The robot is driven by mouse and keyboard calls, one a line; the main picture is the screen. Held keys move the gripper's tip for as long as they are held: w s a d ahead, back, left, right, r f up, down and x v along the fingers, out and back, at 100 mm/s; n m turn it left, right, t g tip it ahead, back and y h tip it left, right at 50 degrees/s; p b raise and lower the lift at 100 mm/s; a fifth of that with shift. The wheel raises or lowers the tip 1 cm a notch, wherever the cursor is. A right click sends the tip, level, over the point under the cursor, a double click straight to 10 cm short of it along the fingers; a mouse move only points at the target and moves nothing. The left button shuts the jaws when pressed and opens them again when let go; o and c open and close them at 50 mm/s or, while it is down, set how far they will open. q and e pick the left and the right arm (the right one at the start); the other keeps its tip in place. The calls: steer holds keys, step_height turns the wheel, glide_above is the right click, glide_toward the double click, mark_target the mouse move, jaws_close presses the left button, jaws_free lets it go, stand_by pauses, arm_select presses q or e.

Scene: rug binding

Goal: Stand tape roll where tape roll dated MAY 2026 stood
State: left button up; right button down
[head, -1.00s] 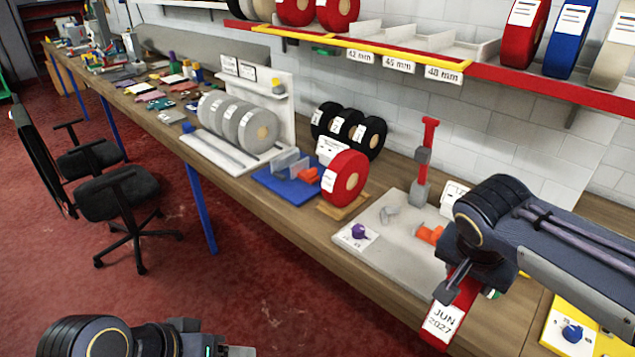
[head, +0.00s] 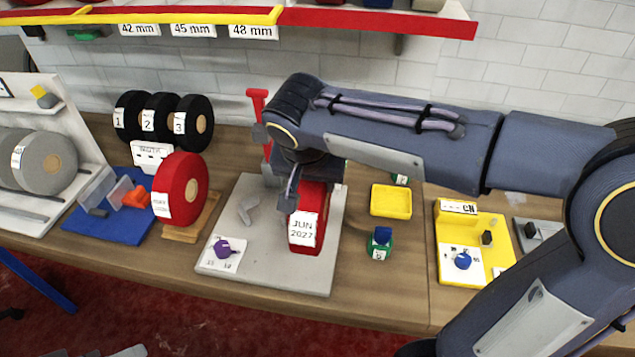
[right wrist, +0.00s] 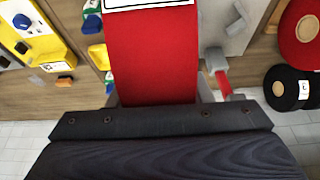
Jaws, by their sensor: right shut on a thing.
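A red tape roll (head: 306,222) labelled JUN 2027 is upright in my right gripper (head: 291,188), over the grey board (head: 225,258). I cannot tell whether it touches the board. In the right wrist view its red band (right wrist: 152,62) fills the space between the fingers, with part of a white label at the top edge. Another red tape roll (head: 186,178) stands on a wooden stand (head: 190,232) to the left; its label is too small to read. No roll reading MAY 2026 is legible.
Black rolls numbered 1 to 3 (head: 162,122) stand behind the blue tray (head: 100,225). A red and yellow shelf edge (head: 370,22) runs above.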

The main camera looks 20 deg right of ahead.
steer(key=w+d+f+p, duration=0.1)
steer(key=w+d+f, duration=0.4)
steer(key=d+f, duration=0.8)
steer(key=shift+p, duration=0.3)
steer(key=c, duration=1.1)
jaws_free()
steer(key=shift+f, duration=0.1)
steer(key=o, duration=0.4)
